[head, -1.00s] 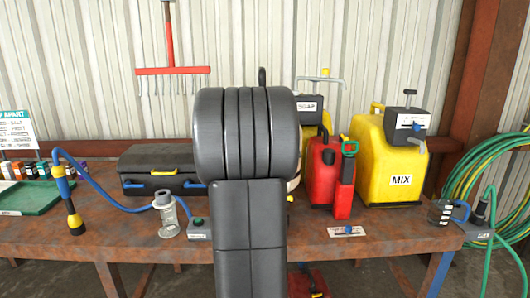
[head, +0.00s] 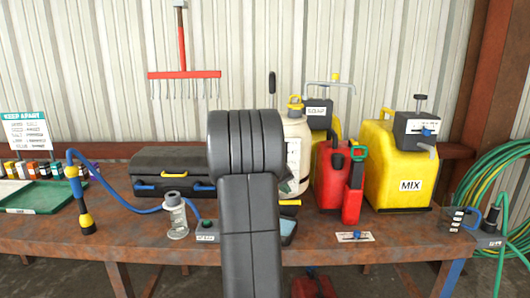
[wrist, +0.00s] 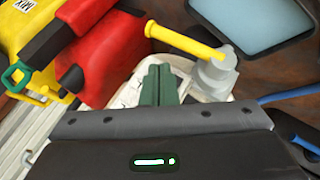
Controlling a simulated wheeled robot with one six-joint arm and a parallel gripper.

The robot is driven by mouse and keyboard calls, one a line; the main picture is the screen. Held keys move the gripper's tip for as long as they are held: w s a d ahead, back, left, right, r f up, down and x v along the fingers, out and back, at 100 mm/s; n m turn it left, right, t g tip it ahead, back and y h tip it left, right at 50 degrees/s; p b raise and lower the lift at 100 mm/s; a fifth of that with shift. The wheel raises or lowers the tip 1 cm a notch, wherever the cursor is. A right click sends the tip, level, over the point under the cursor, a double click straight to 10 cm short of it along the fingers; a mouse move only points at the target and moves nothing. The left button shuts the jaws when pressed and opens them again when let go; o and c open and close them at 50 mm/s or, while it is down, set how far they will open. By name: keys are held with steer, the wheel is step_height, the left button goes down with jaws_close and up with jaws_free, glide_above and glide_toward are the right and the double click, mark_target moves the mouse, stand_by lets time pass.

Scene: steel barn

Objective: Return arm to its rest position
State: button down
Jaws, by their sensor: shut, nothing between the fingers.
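My arm rises in front of the workbench (head: 330,252) in the head view and hides part of it. My gripper shows in the wrist view, with its two green fingers (wrist: 158,84) together and nothing between them. In that view the fingers lie over a white container (wrist: 128,92) whose grey spout and yellow handle (wrist: 185,42) are just beyond them. In the head view the fingers are mostly hidden behind my arm.
A red can (head: 330,185) and a yellow MIX jug (head: 400,165) stand right of my arm. A green hose coil (head: 490,190) hangs at the right.

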steer(key=shift+a+r+n+t+h+p, duration=0.15)
steer(key=shift+a+r+n+t+h, duration=0.1)
steer(key=shift+a+h, duration=0.45)
steer(key=shift+a+r+n+t+h+p, duration=0.2)
steer(key=shift+a+n+h, duration=0.1)
steer(key=shift+a+h, duration=0.35)
steer(key=shift+a+r+n+t+h+p, duration=0.15)
steer(key=shift+a+r+n+h, duration=0.1)
steer(key=shift+a+h, duration=0.4)
steer(key=shift+a+f, duration=0.1)
